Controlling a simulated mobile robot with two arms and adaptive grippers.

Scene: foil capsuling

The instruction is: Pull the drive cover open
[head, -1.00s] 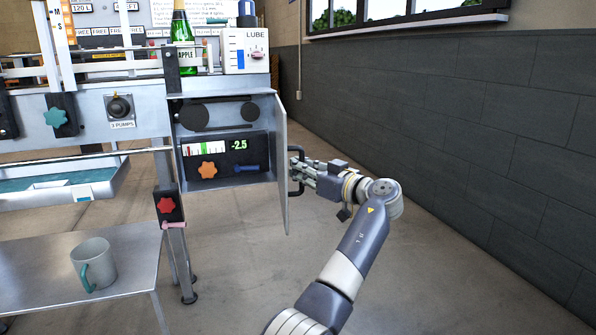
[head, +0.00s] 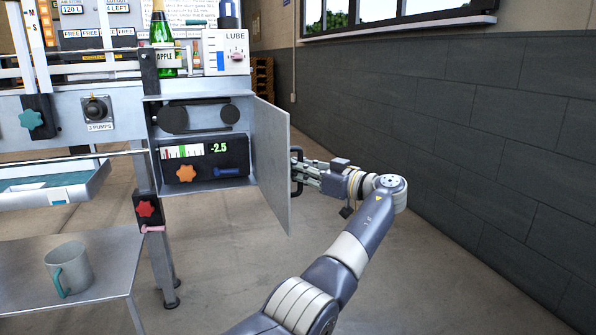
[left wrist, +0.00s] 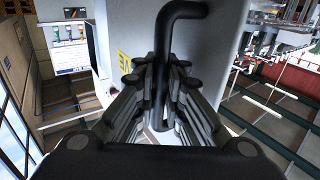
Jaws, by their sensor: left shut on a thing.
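The drive cover (head: 271,160) is a flat grey panel hinged on the right side of the machine's drive housing, and it stands swung open. Its black handle (head: 297,172) is on the outer face, and it shows as a black bent bar in the left wrist view (left wrist: 163,70). My left gripper (head: 304,176) is shut on the handle; in the left wrist view its fingers (left wrist: 162,95) lie on both sides of the bar. My right gripper is not in view.
An orange knob (head: 187,173) and a blue handle (head: 228,171) sit inside the housing. A red knob (head: 146,209) is on the machine's leg. A mug (head: 68,268) stands on the metal table (head: 110,245) at lower left. The floor right of the cover is clear up to the grey wall (head: 480,120).

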